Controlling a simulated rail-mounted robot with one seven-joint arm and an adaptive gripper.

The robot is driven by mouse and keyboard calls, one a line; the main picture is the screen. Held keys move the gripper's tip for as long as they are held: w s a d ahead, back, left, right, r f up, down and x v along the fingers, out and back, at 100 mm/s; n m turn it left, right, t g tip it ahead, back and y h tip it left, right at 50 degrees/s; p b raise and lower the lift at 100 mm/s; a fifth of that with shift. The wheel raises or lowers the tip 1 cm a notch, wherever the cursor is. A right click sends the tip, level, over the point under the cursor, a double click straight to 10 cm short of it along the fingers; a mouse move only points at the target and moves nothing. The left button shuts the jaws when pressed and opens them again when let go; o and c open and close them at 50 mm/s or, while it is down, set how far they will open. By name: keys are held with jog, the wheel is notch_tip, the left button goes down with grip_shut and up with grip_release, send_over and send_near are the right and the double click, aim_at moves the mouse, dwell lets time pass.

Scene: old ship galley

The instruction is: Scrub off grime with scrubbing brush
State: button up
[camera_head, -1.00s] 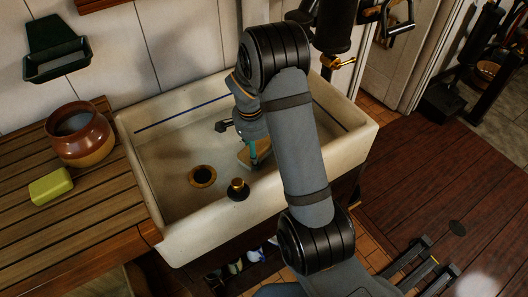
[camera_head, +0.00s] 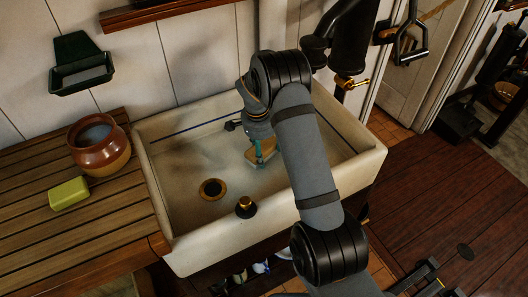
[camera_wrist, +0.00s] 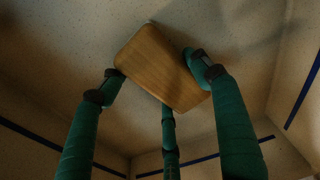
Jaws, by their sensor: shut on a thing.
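My gripper (camera_head: 260,148) is inside the white sink (camera_head: 225,243), right of the drain, with its teal fingers shut on the wooden scrubbing brush (camera_head: 264,153). In the wrist view, the fingers of my gripper (camera_wrist: 155,82) stand around the brush's wooden block (camera_wrist: 158,68). The block sits tilted against or very close to a speckled sink surface; I cannot tell if the bristles touch, as they are hidden. Faint darker smudges show inside the sink left of the brush; I cannot tell clearly whether they are grime or shadow.
A drain hole (camera_head: 212,189) and a black stopper with a brass knob (camera_head: 246,206) are in the sink. On the wooden counter at left are a brown pot (camera_head: 98,152) and a yellow-green sponge or soap (camera_head: 69,193). A green wall holder (camera_head: 82,72) hangs above.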

aim_at(273, 167)
jog(key=s+b, duration=0.1)
jog(key=s+d+b, duration=0.1)
jog(key=s, duration=0.1)
jog(key=shift+s+d+f, duration=0.1)
jog(key=shift+d+f, duration=0.05)
jog(key=shift+s+d+b, duration=0.5)
jog(key=shift+s, duration=0.05)
jog(key=shift+s+d+b, duration=0.75)
jog(key=shift+s+b, duration=0.1)
jog(key=shift+s, duration=0.6)
jog(key=shift+s+d+b, duration=0.8)
jog(key=shift+s+b, duration=0.1)
jog(key=shift+s, duration=0.5)
jog(key=shift+s+d+b, duration=0.75)
jog(key=shift+s+b, duration=0.1)
jog(key=shift+s, duration=0.6)
notch_tip(273, 167, up, 8)
jog(key=p, duration=0.5)
jog(key=shift+p, duration=0.35)
jog(key=shift+a+r, duration=0.1)
jog(key=shift+r, duration=0.1)
